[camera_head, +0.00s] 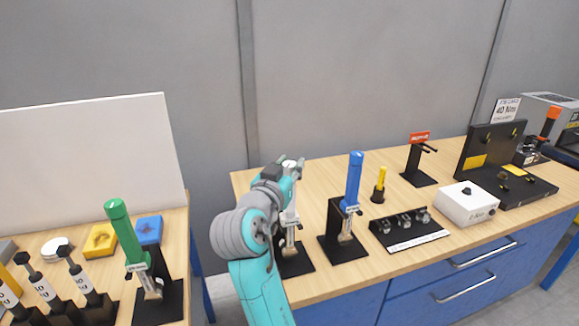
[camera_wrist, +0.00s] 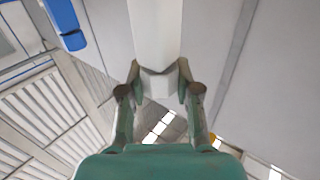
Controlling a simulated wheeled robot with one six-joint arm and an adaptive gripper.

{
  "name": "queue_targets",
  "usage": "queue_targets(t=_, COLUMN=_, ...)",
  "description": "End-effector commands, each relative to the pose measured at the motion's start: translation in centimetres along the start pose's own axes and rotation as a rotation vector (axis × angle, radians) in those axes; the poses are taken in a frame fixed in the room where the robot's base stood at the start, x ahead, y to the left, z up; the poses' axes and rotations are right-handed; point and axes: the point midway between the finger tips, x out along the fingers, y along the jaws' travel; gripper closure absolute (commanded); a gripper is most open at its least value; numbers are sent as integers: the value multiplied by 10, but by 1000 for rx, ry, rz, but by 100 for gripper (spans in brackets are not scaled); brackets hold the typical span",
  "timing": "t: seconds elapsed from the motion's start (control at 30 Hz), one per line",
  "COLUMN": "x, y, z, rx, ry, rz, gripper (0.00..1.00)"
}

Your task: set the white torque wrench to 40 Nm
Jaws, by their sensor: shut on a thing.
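The white torque wrench (camera_head: 291,218) stands upright in a black stand (camera_head: 296,264) on the wooden workbench, partly hidden behind my arm. My gripper (camera_head: 293,165) is at the top of its handle. In the wrist view my gripper (camera_wrist: 159,82) is shut on the white handle (camera_wrist: 155,30), with one finger on each side. The scale and its setting cannot be read. A sign (camera_head: 507,109) at the back right reads 40 Nm.
A blue wrench (camera_head: 354,180) stands close to the right in its own stand; its handle also shows in the wrist view (camera_wrist: 64,18). A green wrench (camera_head: 124,232) stands on the left table. A socket tray (camera_head: 410,232) and white box (camera_head: 467,203) lie farther right.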

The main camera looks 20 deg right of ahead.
Motion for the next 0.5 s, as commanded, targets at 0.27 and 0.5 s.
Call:
queue_targets(t=0.27, x=0, y=-2, z=0, rx=-2, ry=-1, rz=262, gripper=100)
queue_targets(t=0.5, x=1, y=-1, z=0, rx=-2, ry=-1, rz=472, gripper=100)
